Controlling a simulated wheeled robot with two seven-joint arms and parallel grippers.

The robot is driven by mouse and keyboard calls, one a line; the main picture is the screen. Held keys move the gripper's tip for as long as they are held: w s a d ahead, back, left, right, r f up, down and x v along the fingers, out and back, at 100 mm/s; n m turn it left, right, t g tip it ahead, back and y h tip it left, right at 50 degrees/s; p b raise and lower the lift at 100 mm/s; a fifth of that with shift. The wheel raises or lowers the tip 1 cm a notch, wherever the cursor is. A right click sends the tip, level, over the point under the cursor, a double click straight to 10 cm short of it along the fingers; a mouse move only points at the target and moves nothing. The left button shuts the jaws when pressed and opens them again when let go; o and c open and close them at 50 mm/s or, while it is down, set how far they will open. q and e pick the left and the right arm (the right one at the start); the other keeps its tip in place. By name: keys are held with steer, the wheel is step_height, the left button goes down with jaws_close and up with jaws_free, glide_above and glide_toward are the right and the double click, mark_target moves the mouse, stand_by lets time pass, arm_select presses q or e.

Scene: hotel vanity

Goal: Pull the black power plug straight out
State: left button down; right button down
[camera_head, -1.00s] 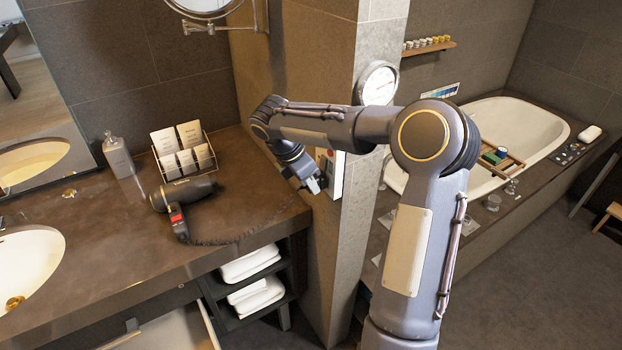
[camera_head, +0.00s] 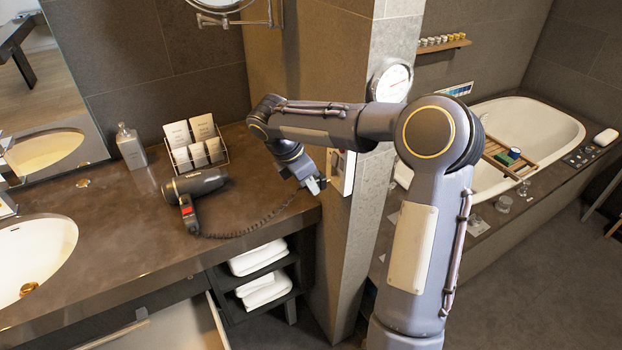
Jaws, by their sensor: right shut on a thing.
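My right gripper (camera_head: 318,186) is shut at the counter's right end, in front of the wall panel. The black plug in its jaws is too small and covered to make out clearly. A black coiled cord (camera_head: 240,232) runs from the hair dryer across the counter and rises to the gripper. The light wall panel (camera_head: 342,172) with the socket is partly hidden behind my right wrist. A small gap seems to show between the fingertips and the panel. My left gripper is not in view.
The dark hair dryer (camera_head: 196,184) lies on the brown counter (camera_head: 120,240). A card rack (camera_head: 197,153) and a bottle (camera_head: 131,147) stand behind it. Towels (camera_head: 262,285) lie on the shelf below. A stone pillar stands right of the counter; the bathtub is beyond.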

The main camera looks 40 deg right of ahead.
steer(key=shift+a, duration=0.2)
steer(key=shift+r, duration=0.1)
steer(key=p+v, duration=0.4)
steer(key=v, duration=0.4)
steer(key=shift+r, duration=0.45)
stand_by(0.6)
